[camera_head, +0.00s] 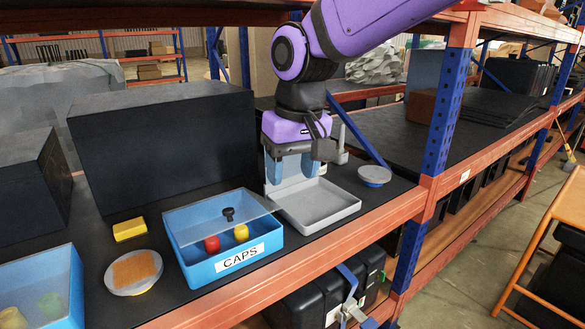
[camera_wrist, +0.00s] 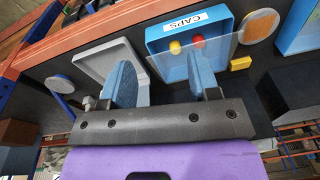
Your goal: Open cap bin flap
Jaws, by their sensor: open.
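The blue cap bin (camera_head: 232,262), labelled CAPS, stands on the dark shelf, left of my gripper. A translucent flap (camera_head: 205,212) with a black knob (camera_head: 229,214) lies over its top. How far the flap is raised is hard to tell. A red cap (camera_head: 211,244) and a yellow cap (camera_head: 241,232) show in the bin. My gripper (camera_head: 290,172) is open and empty above the back of the grey tray (camera_head: 318,212), apart from the flap and knob. The wrist view shows the bin (camera_wrist: 158,66) beyond the spread blue fingers; the knob is not clear there.
A yellow block (camera_head: 129,229) and a round dish with an orange top (camera_head: 136,270) sit left of the bin. Another blue bin (camera_head: 62,262) is farther left. A round grey-topped dish (camera_head: 374,175) is right of the tray.

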